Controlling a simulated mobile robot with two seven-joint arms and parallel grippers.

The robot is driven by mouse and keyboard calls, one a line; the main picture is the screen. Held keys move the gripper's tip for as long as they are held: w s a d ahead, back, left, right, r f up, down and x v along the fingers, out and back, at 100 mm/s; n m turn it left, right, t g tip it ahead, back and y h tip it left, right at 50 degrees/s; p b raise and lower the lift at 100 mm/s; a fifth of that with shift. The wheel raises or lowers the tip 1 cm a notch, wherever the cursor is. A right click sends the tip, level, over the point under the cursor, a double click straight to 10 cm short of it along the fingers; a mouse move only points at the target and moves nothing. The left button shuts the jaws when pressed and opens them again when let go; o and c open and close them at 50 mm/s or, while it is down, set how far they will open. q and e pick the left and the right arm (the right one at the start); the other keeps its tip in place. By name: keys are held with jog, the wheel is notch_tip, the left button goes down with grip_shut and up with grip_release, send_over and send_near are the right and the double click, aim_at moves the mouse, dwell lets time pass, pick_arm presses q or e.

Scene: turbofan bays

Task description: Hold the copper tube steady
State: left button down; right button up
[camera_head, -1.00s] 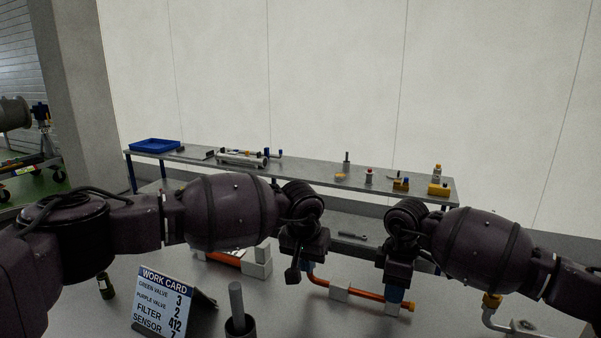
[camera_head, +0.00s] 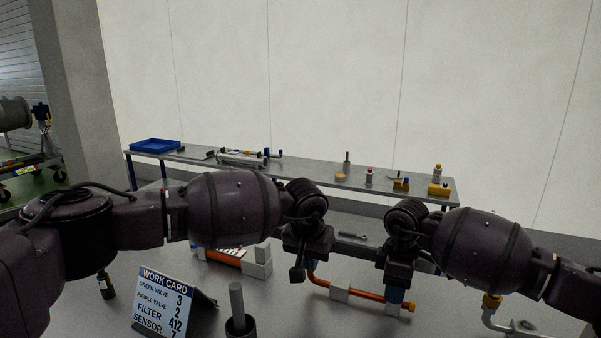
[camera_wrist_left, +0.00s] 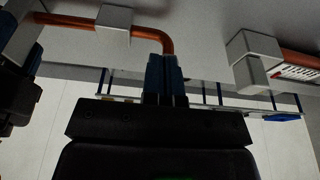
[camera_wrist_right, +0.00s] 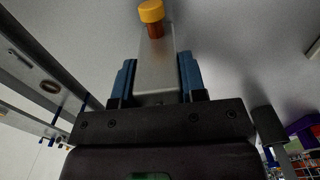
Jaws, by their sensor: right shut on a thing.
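The orange-brown copper tube (camera_head: 360,294) lies across pale grey blocks on the table, its left end bent. In the left wrist view, the bend of the copper tube (camera_wrist_left: 140,32) runs to the tips of my left gripper (camera_wrist_left: 166,70). Its blue fingers are close together; whether the tube is between them I cannot tell. In the head view, my left gripper (camera_head: 307,268) is at the tube's left end. My right gripper (camera_wrist_right: 157,80) is shut on a grey block (camera_wrist_right: 157,62). A short copper end with a yellow cap (camera_wrist_right: 151,11) sticks out beyond this block.
A work card (camera_head: 160,301) and a dark cup with a grey rod (camera_head: 238,305) stand at the front left. A white-blocked orange part (camera_head: 258,262) lies behind them. A bench (camera_head: 320,176) with small parts and a blue tray (camera_head: 155,146) stands behind.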

pick_arm(q)
jog(key=v, duration=0.4)
jog(key=w+v, duration=0.1)
jog(key=shift+s+d+r, duration=0.15)
jog(key=shift+d+r, duration=0.05)
jog(key=shift+r, duration=0.3)
